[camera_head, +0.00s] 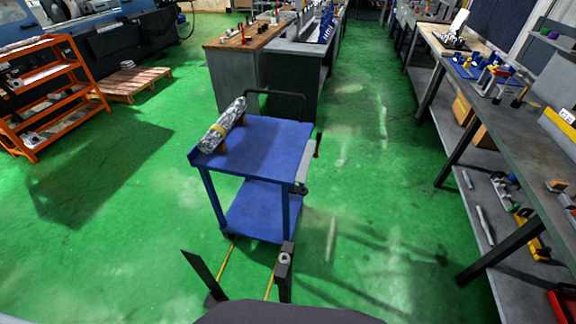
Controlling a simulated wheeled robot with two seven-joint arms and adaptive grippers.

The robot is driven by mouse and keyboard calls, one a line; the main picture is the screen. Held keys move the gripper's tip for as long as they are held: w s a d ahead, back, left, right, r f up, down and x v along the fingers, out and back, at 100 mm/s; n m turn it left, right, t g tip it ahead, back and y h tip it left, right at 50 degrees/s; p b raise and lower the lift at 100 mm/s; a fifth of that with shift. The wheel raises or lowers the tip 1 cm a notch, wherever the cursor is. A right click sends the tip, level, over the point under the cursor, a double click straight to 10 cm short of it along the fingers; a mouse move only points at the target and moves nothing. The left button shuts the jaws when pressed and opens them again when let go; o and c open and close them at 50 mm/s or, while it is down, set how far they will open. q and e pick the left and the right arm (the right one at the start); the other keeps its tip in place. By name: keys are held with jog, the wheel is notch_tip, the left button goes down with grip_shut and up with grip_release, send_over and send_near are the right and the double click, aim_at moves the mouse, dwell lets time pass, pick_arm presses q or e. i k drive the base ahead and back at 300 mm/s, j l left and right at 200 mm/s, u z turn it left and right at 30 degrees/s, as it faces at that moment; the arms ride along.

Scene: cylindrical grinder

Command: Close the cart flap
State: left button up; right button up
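The blue cart (262,140) stands on the green floor ahead of me, with a top deck and a lower shelf (262,212). Neither of my grippers is identifiable in this view, and nothing of mine visibly touches the cart.
A silver wrapped cylinder (222,126) lies on wooden supports at the cart's left edge. A black handle (277,92) rises at the far side. Benches (238,45) stand behind, a long workbench (500,90) right, an orange rack (45,95) left. Floor around the cart is clear.

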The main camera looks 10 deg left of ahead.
aim_at(301, 175)
jog(key=i+l+u, duration=0.1)
jog(key=u, duration=0.35)
jog(key=l+u, duration=0.4)
jog(key=i+l+u, duration=0.15)
jog(key=l+u, duration=0.3)
jog(key=i+l+u, duration=0.1)
jog(key=l+u, duration=0.4)
jog(key=j, duration=0.1)
